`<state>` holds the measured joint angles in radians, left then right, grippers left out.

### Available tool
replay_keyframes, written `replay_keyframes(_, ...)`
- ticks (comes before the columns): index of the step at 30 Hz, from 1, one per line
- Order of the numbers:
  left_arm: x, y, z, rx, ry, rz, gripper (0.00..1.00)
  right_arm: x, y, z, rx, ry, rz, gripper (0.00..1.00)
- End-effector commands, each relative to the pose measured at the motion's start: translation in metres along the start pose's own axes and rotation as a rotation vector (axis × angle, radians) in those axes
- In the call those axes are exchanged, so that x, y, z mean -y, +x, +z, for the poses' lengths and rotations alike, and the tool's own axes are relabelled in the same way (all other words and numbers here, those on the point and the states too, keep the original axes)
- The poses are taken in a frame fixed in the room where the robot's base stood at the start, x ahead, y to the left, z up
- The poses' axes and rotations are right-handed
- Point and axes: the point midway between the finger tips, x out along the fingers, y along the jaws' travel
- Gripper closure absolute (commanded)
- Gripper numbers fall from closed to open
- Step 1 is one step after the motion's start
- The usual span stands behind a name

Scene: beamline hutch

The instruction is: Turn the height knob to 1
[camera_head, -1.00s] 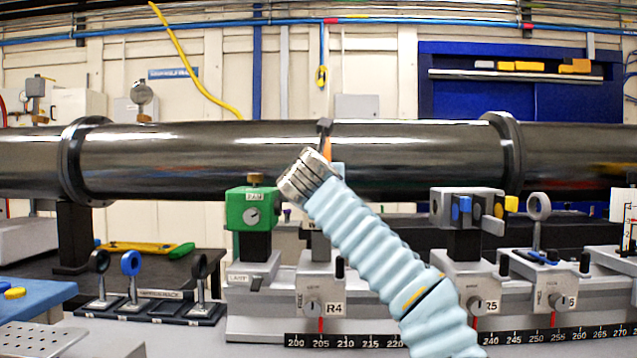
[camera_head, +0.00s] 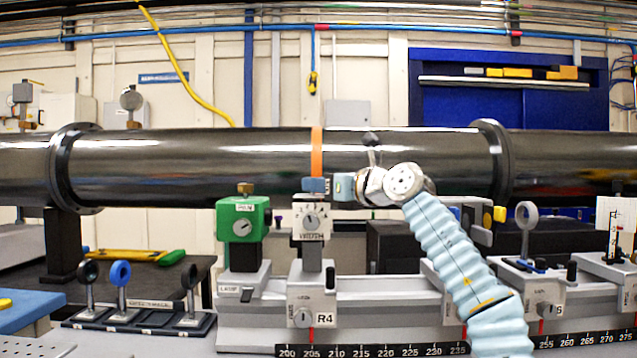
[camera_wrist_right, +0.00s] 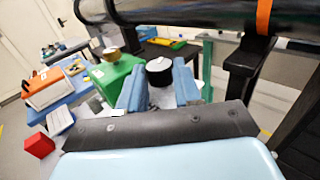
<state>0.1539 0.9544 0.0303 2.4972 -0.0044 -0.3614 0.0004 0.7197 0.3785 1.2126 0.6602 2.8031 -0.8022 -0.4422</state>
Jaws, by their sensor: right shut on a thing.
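A white-faced unit (camera_head: 312,222) with a dial on its front stands on the R4 carriage; its label is too small to read surely. My right gripper (camera_head: 328,186) reaches in from the right at the top of this unit. In the right wrist view, a round black knob with a pale top (camera_wrist_right: 160,65) sits between the two blue fingers of the gripper (camera_wrist_right: 159,92), which is shut on it. I take it for the height knob. In the head view the fingers hide it, and its setting cannot be read. My left gripper is not in view.
A green box with a brass knob (camera_head: 242,222) stands just left of the unit. The dark beam pipe (camera_head: 220,165) runs close behind the gripper. Several optics carriages sit along the scaled rail (camera_head: 390,337). A rack of ring holders (camera_head: 140,318) stands at left.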

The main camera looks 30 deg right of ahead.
Motion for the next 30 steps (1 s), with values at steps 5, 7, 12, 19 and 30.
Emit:
replay_keyframes(5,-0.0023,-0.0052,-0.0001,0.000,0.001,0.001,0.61,0.0028,0.0006,0.0009,0.001,0.003,0.068,0.97)
replay_keyframes(7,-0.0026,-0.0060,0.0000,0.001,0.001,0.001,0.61,0.0031,0.0006,0.0008,0.001,0.002,0.086,0.97)
replay_keyframes(12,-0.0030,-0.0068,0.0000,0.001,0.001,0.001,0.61,0.0033,0.0008,-0.0003,-0.001,0.000,0.109,0.97)
replay_keyframes(19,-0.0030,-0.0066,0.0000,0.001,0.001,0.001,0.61,0.0032,0.0009,-0.0013,-0.004,-0.001,0.114,0.97)
replay_keyframes(30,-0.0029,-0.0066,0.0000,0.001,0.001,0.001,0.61,0.0028,0.0010,-0.0013,-0.004,-0.001,0.114,0.41)
